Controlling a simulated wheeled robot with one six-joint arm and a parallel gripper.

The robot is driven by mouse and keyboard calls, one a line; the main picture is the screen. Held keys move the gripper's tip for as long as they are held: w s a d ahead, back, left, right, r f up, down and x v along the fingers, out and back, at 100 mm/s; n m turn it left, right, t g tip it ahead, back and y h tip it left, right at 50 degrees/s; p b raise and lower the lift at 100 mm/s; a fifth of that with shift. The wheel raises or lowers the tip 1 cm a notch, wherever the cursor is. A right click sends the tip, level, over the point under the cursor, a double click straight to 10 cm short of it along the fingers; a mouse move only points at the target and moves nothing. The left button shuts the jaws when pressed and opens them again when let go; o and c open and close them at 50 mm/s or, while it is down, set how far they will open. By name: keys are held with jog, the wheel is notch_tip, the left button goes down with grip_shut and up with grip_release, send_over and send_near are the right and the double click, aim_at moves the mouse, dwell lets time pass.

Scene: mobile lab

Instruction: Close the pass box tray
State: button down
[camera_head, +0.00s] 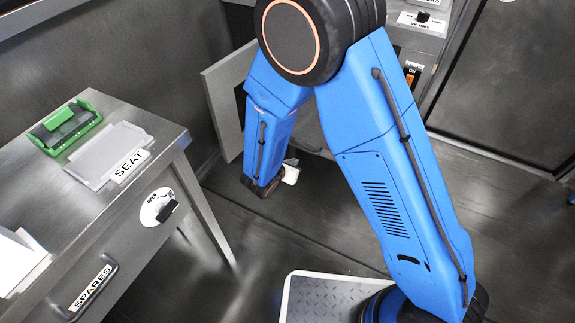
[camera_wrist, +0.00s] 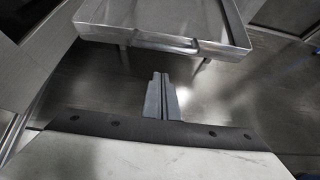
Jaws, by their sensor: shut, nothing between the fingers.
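In the wrist view, a shallow metal tray-like surface (camera_wrist: 165,22) with a raised rim is at the top, with thin supports below it. It looks empty; I cannot tell for certain that it is the pass box tray. My gripper (camera_wrist: 161,82) points toward its near edge, with its two fingers together and nothing between them. A gap of floor shows between the fingertips and the rim in the picture. In the head view my arm covers much of the cabinet area, and the fingers cannot be made out; no tray is clearly visible there.
A grey panel (camera_head: 224,102) stands open left of my arm. A metal bench (camera_head: 95,215) at left bears a green-framed item (camera_head: 64,127), a plate marked SEAT (camera_head: 108,155) and a SPARES drawer (camera_head: 95,289). Controls with an ON label (camera_head: 412,74) are behind my arm. Floor between is clear.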

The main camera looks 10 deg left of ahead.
jog(key=shift+w+d+r, duration=0.1)
jog(key=shift+w+d, duration=0.15)
jog(key=shift+w, duration=0.4)
jog(key=shift+w+d+r, duration=0.1)
jog(key=shift+w+d, duration=0.15)
jog(key=shift+w, duration=0.4)
jog(key=shift+w+d+r, duration=0.1)
jog(key=shift+w+d, duration=0.15)
jog(key=shift+w, duration=0.4)
jog(key=w+d, duration=0.4)
jog(key=w, duration=0.8)
jog(key=w+d, duration=0.4)
jog(key=w, duration=0.8)
jog(key=w+d, duration=0.5)
jog(key=w, duration=0.6)
jog(key=shift+w, duration=0.4)
